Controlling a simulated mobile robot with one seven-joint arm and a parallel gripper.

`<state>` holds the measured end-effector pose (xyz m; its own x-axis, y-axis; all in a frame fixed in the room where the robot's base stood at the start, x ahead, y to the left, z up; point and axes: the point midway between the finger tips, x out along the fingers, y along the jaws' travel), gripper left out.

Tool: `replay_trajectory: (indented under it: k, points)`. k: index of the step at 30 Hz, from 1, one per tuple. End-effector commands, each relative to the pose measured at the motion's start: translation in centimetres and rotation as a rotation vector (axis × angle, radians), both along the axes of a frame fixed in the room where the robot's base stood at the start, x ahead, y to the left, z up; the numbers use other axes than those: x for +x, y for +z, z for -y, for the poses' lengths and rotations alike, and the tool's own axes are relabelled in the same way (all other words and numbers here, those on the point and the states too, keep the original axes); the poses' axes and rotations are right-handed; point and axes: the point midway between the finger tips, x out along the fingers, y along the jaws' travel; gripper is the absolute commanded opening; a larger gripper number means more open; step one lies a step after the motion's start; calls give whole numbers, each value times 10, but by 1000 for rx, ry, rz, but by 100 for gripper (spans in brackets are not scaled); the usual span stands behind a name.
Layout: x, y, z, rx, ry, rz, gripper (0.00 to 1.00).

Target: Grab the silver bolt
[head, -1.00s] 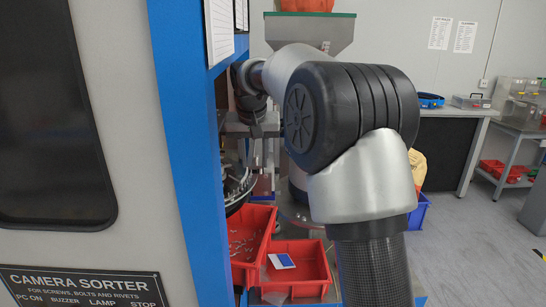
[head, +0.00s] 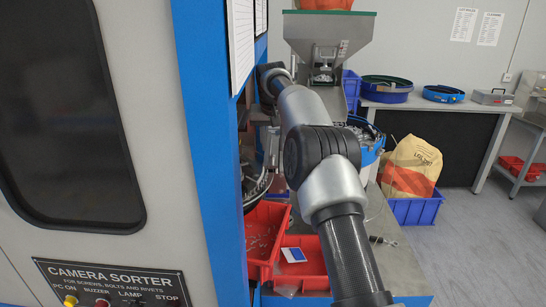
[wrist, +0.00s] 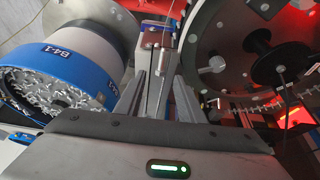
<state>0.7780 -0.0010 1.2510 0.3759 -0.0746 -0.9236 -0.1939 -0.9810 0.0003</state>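In the wrist view my gripper (wrist: 159,88) has its two fingers apart, with a grey metal rail (wrist: 156,75) showing between and beyond them. No object is visibly held. Several small silver bolts or screws (wrist: 213,65) sit on and along the round glass disc at the right. Many silver pieces (wrist: 55,92) lie in the blue-rimmed bowl feeder marked B4-1 (wrist: 35,70) at the left. I cannot tell which single one is the silver bolt. In the head view, my arm reaches into the machine, and its gripper end is largely hidden there. A small silver piece (head: 384,240) lies on the grey machine bed.
The blue-edged cabinet (head: 200,150) stands close on the left. Red bins (head: 305,262) sit below my arm, one with a white and blue card (head: 293,255). A hopper (head: 328,40), blue crate (head: 412,212) and paper sack (head: 412,165) stand behind. Floor at the right is clear.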

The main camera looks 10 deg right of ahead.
Motion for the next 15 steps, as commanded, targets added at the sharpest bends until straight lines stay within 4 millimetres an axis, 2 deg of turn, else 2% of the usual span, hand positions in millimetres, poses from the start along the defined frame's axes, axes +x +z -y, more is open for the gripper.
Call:
replay_trajectory:
  k: [3,7,15]
  points:
    - [7,-21,2,0,0,-4,35]
    - [15,-37,3,-1,0,-2,35]
    - [18,-46,4,0,0,0,35]
